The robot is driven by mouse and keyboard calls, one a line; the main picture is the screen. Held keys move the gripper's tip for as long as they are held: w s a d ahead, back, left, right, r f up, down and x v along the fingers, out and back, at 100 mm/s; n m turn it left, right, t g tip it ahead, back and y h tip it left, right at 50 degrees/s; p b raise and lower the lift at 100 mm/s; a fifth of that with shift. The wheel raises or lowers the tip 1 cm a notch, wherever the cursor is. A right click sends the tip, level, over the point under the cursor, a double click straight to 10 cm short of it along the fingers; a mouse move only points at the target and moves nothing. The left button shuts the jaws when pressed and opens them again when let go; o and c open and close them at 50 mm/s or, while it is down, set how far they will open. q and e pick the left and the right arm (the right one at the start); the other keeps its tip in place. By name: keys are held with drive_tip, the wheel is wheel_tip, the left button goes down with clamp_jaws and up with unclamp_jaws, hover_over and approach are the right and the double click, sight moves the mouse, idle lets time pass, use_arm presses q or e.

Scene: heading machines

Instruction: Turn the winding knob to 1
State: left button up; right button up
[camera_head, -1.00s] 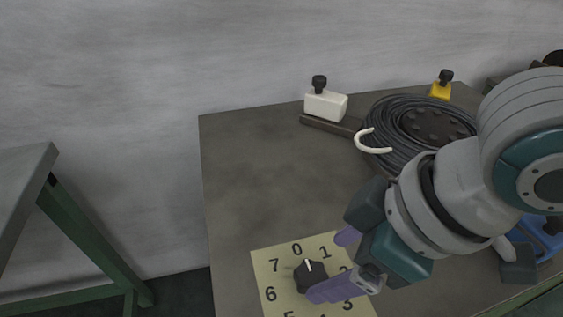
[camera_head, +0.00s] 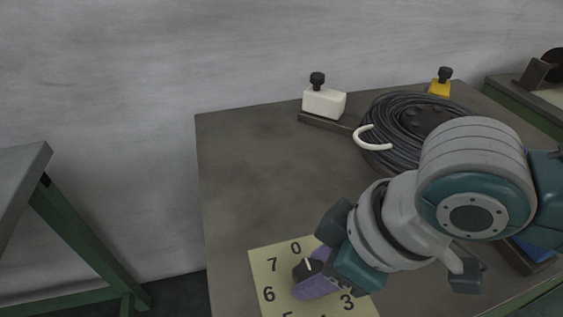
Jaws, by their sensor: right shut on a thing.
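The black winding knob (camera_head: 300,270) sits on a pale yellow dial plate (camera_head: 262,276) at the bottom middle of the head view. The digits 0, 7, 6 and 3 show, and 5 is cut by the lower edge. The places of 1 and 2 are hidden behind my right gripper. My right gripper (camera_head: 314,270) has its purple fingers shut on the knob, one on each side. A white mark shows on the knob's top, partly crowded by the fingers, and its exact heading is hard to tell. My left gripper is not in view.
A black cable coil (camera_head: 385,120) with a white hook (camera_head: 372,142) lies on the brown bench (camera_head: 255,185). A white block with a black knob (camera_head: 323,102) and a yellow one (camera_head: 440,88) stand at the back. A green-legged table (camera_head: 75,235) stands left. The bench's left part is clear.

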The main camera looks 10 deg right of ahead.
clamp_jaws()
drive_tip(key=shift+s+r+m+p, duration=0.1)
drive_tip(key=shift+r+m+p, duration=0.15)
drive_tip(key=shift+m+p, duration=0.55)
drive_tip(key=m+h+p, duration=0.1)
drive_tip(key=m+p, duration=0.1)
drive_tip(key=p, duration=0.2)
drive_tip(key=shift+a+t, duration=0.15)
drive_tip(key=shift+t, duration=0.25)
drive_tip(key=m+h+p, duration=0.1)
drive_tip(key=m, duration=0.1)
drive_tip(key=shift+a+f+m+p, duration=0.1)
drive_tip(key=shift+m+p, duration=0.3)
drive_tip(key=shift+f+m+h+p, duration=0.1)
drive_tip(key=shift+m+h+p, duration=0.45)
drive_tip(key=shift+m, duration=0.65)
